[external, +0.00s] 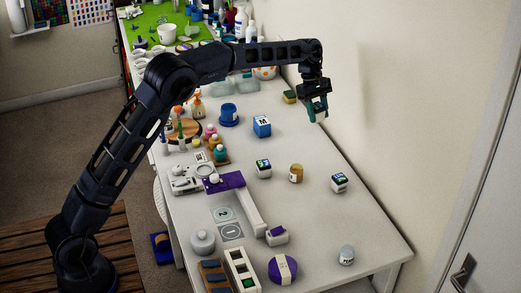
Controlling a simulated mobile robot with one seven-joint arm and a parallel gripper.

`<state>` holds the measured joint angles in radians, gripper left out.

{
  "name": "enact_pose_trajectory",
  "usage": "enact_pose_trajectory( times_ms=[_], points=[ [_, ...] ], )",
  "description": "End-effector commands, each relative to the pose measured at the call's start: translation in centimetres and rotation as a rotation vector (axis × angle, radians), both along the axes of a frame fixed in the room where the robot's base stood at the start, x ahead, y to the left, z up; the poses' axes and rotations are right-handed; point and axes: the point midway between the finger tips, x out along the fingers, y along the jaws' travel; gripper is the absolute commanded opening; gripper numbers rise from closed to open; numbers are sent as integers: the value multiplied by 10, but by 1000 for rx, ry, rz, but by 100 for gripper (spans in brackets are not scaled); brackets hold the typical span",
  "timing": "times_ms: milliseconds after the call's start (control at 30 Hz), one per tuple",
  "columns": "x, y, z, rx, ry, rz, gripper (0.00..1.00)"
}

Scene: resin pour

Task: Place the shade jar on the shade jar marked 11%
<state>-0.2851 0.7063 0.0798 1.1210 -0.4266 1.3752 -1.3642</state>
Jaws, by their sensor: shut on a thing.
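My gripper (316,106) is high at the upper right of the table, near the wall, pointing down. It is shut on a small pale thing (321,118), probably a shade jar, mostly hidden by the fingers. A rounder white jar with a dark label (347,256) stands near the front right. The label text is too small to read, so I cannot tell which is marked 11%.
A tan jar (296,173) stands between the two labelled jars. A blue box marked M (262,126) and a blue container (229,115) stand farther back. A purple and white stand (225,182) is left of centre. The front right of the white table (373,235) has free room.

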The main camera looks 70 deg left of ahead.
Motion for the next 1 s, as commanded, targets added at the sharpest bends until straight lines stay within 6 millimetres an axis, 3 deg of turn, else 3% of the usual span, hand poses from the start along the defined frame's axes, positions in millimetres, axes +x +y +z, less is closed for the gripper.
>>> enact_pose_trajectory(
  times_ms=[33,200,400,567,1000],
  points=[
    [11,-21,4,-2,-2,18,15],
    [37,-73,15,-10,-5,94,15],
    [51,-107,22,-22,-6,144,15],
    [53,-114,13,-24,-3,157,15],
    [53,-114,-80,-24,-3,155,15]
  ],
)
